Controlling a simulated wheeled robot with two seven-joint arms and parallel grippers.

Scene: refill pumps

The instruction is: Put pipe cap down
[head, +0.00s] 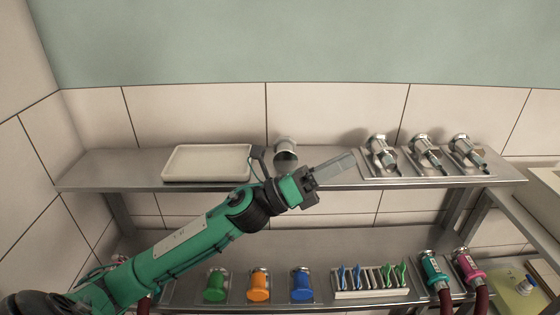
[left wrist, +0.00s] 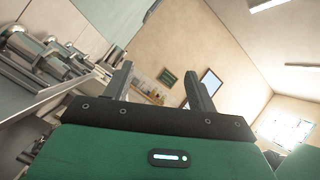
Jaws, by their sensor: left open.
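A silver metal cylinder (head: 286,149), which looks like the pipe cap, is on the upper shelf (head: 120,172), just right of the white tray (head: 206,162). My left gripper (head: 338,167) is in front of the upper shelf, right of the cylinder and apart from it, with its fingers pointing right. In the left wrist view its two fingers (left wrist: 158,75) stand apart with nothing between them. The cylinder's lower part is close behind my left wrist in the head view. My right gripper is not in view.
Several metal pump fittings (head: 428,150) stand on the right of the upper shelf. The lower shelf holds green (head: 215,287), orange (head: 259,287) and blue (head: 302,286) capped pieces, a rack of clips (head: 370,280) and hose couplings (head: 434,270). The upper shelf's left end is clear.

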